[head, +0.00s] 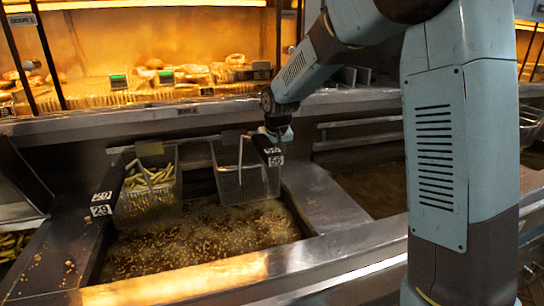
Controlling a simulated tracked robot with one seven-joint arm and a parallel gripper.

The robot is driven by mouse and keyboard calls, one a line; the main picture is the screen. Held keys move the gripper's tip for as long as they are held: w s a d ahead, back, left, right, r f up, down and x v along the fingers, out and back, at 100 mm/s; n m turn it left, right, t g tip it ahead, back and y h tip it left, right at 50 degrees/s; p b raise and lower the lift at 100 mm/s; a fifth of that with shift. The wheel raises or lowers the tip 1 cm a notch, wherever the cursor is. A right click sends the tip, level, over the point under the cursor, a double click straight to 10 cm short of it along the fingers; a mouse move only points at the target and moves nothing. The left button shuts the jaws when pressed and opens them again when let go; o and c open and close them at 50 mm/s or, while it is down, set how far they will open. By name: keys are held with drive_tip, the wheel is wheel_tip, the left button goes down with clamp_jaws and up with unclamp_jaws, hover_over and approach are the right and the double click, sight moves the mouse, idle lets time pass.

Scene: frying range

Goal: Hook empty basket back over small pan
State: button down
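A wire basket (246,184) hangs at the back of the near oil pan, its lower part close to the bubbling oil; it looks empty. Its dark handle (262,145) bears a number label. My gripper (279,135) is at the end of this handle, at the back edge of the pan. The fingers are small and dark here, so I cannot see whether they close on the handle. The near pan (215,262) holds oil with foam and bits. Another pan (372,187) with brown oil lies to the right, partly behind my arm. I cannot tell which is the small pan.
A second basket (147,204) with fries hangs left of the empty one, its labelled dark handle (108,190) pointing forward. A steel ledge (180,122) runs behind the pans, below a lit food display. A steel divider (325,200) separates the pans. More fries lie far left.

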drive_tip(key=shift+f, duration=0.25)
drive_tip(key=c, duration=1.2)
unclamp_jaws()
drive_tip(key=shift+o, duration=0.2)
drive_tip(key=shift+r, duration=0.15)
drive_tip(key=v, duration=1.2)
drive_tip(key=shift+r, duration=0.1)
drive_tip(key=s+d+r+m+t, duration=0.1)
drive_tip(key=s+d+r, duration=0.1)
drive_tip(key=s+d, duration=0.45)
drive_tip(key=s+d+r+m, duration=0.1)
drive_tip(key=s+d+r, duration=0.2)
drive_tip(key=s+d, duration=0.4)
drive_tip(key=s+d+f, duration=0.2)
drive_tip(key=s+d, duration=0.1)
drive_tip(key=s, duration=0.5)
drive_tip(key=s+d+f+m+t+h, duration=0.1)
drive_tip(key=s+d+f, duration=0.1)
drive_tip(key=s, duration=0.7)
drive_tip(key=shift+d, duration=0.7)
